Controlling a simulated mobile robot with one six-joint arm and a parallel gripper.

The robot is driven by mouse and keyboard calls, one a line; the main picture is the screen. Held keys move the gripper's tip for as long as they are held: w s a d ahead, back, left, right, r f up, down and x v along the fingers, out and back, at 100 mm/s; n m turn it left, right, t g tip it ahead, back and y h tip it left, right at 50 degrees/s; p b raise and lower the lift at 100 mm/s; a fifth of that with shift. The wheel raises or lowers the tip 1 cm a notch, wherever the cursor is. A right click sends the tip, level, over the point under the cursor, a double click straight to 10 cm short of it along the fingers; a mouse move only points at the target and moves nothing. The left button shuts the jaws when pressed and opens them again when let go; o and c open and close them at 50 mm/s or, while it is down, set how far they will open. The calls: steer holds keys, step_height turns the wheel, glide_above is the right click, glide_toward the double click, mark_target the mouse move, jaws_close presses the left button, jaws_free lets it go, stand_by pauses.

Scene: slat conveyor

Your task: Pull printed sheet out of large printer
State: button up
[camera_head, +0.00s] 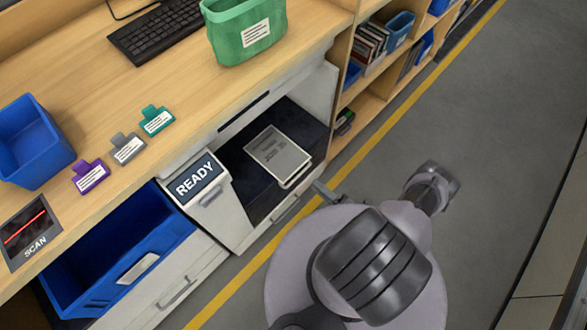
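The large printer (233,213) is the white unit set under the counter, with a "READY" panel at its left. Its dark open tray (238,165) holds a light grey printed sheet (277,154), lying flat towards the tray's right side. It looks like a small stack or thick sheet, with a dark printed area. My arm (373,265) stands on the floor side, to the lower right of the printer. A narrow grey part (325,191) sticks out from behind it by the printer's front corner. I cannot make out my gripper's fingers clearly; nothing of mine touches the sheet.
The wooden counter above holds a green bin (243,35), keyboard (155,35), blue tray (32,140), several coloured tags and a scan pad (28,232). A blue bin (115,255) sits left of the printer. Shelves (372,75) stand behind. The grey floor at right is clear.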

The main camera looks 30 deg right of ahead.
steer(key=x, duration=0.8)
steer(key=shift+w+a, duration=0.2)
steer(key=shift+w, duration=0.15)
jaws_close()
steer(key=shift+s, duration=0.1)
